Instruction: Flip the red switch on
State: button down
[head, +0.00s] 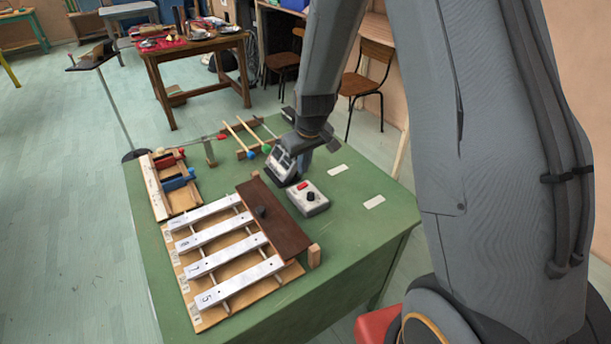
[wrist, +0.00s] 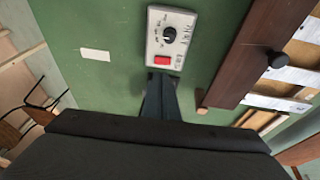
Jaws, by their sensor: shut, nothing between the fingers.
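The red switch (wrist: 162,60) is a small red rocker on a pale grey control box (wrist: 184,24), beside a round black knob (wrist: 169,35). In the head view the box (head: 316,205) lies on the green table, with the red switch (head: 303,186) on top. My gripper (wrist: 161,77) is shut and empty. Its dark fingertips are at the box edge nearest the switch in the wrist view. I cannot tell whether they touch the box. The rocker's on or off position is too small to read.
The green table (head: 355,235) holds a brown board (head: 278,222) and metal chime bars (head: 215,232) left of the box. Red and blue clamps (head: 178,181) and mallets (head: 240,139) lie further back. White tape (head: 374,201) marks clear table on the right. A chair (head: 369,73) stands behind.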

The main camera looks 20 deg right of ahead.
aim_at(304, 183)
jog(key=shift+s+d+p+x, duration=0.15)
jog(key=shift+p+x, duration=0.05)
jog(key=shift+x, duration=0.7)
jog(key=shift+s+d+p+x, duration=0.15)
jog(key=shift+x, duration=0.8)
jog(key=shift+s+d+p+x, duration=0.15)
jog(key=shift+p+x, duration=0.05)
jog(key=shift+x, duration=0.7)
jog(key=shift+w+f+b, duration=0.1)
jog(key=shift+f+b, duration=0.1)
jog(key=shift+b, duration=0.1)
